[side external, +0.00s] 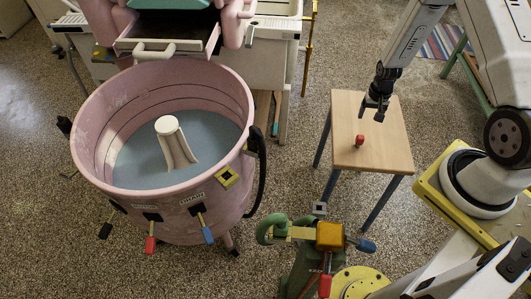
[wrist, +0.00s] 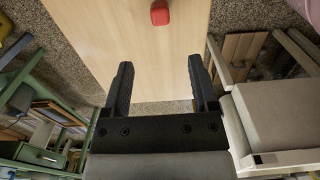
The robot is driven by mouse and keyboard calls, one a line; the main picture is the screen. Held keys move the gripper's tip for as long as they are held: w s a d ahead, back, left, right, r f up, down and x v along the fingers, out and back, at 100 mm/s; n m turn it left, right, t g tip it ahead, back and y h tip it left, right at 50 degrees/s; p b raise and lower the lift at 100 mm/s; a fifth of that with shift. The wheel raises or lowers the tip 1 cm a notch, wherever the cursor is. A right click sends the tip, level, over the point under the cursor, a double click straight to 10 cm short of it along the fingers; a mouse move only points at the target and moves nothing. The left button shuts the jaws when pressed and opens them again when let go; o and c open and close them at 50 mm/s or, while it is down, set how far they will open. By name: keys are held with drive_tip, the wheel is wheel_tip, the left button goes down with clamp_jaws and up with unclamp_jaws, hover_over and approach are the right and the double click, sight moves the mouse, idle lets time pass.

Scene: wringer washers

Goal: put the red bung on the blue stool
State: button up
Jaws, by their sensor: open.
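The red bung (side external: 360,141) stands on the light wooden top of a small stool (side external: 392,150) with blue-grey legs. In the wrist view the bung (wrist: 160,13) is at the top edge, beyond my fingertips, on the bare wooden top (wrist: 130,45). My gripper (side external: 375,112) is open and empty, pointing down over the far part of the stool top. It is apart from the bung, which is nearer the camera and slightly left in the side view. In the wrist view both fingers of my gripper (wrist: 160,77) are spread. I see no other blue stool clearly.
A pink wringer washer tub (side external: 215,215) with coloured levers stands at left. A green clamp-like device with a yellow block (side external: 330,236) stands in front of the stool. A striped mat (side external: 442,42) lies behind. The stool top is otherwise clear.

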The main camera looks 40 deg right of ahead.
drive_tip(key=w+a+r+n+t, duration=0.15)
drive_tip(key=a+r+n, duration=0.25)
drive_tip(key=a+r, duration=0.8)
drive_tip(key=s+a+r+n+t, duration=0.1)
drive_tip(key=s+a+r+n, duration=0.4)
drive_tip(key=a+r, duration=0.4)
drive_tip(key=v, duration=0.3)
drive_tip(key=shift+s+r, duration=0.3)
drive_tip(key=shift+r, duration=0.05)
